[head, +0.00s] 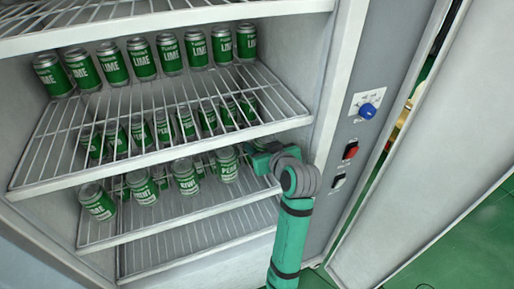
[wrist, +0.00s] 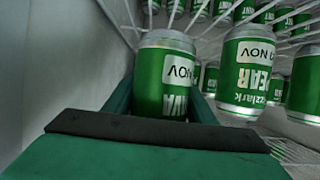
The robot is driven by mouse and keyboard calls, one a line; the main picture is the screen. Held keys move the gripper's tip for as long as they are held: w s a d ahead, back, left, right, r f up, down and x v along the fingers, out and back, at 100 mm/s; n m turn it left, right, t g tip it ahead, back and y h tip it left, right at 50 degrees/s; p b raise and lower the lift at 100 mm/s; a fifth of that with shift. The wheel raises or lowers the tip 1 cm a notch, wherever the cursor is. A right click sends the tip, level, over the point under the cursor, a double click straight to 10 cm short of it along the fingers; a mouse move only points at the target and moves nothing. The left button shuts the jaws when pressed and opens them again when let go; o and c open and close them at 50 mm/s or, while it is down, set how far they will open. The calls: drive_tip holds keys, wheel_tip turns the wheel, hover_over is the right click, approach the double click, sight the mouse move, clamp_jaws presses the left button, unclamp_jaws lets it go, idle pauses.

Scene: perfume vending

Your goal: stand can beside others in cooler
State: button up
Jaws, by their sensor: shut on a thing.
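The held can is mostly hidden in the head view. A pear can (head: 226,166) stands just left of my gripper; it also shows to the right of the held can in the wrist view (wrist: 246,75), with a narrow gap. A kiwi can (head: 185,178) and other green cans (head: 143,187) continue this front row leftward. I cannot tell whether the held can touches the shelf.
The wire shelf above (head: 160,107) holds a back row of lime cans (head: 141,60). Its front edge runs close above my gripper. The cooler's right side wall (head: 300,45) is close on the right. A lower rack (head: 190,255) is empty where visible. The open door (head: 430,150) stands right.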

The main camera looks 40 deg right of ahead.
drive_tip(key=w, duration=0.2)
drive_tip(key=shift+w+d, duration=0.3)
drive_tip(key=shift+w, duration=0.05)
drive_tip(key=shift+f, duration=1.7)
drive_tip(key=shift+f, duration=0.1)
drive_tip(key=o, duration=1.3)
drive_tip(key=shift+f, duration=0.1)
drive_tip(key=shift+s+r, duration=0.25)
drive_tip(key=v, duration=1.1)
drive_tip(key=shift+s+a, duration=0.15)
drive_tip(key=shift+s, duration=0.1)
drive_tip(key=shift+w, duration=0.1)
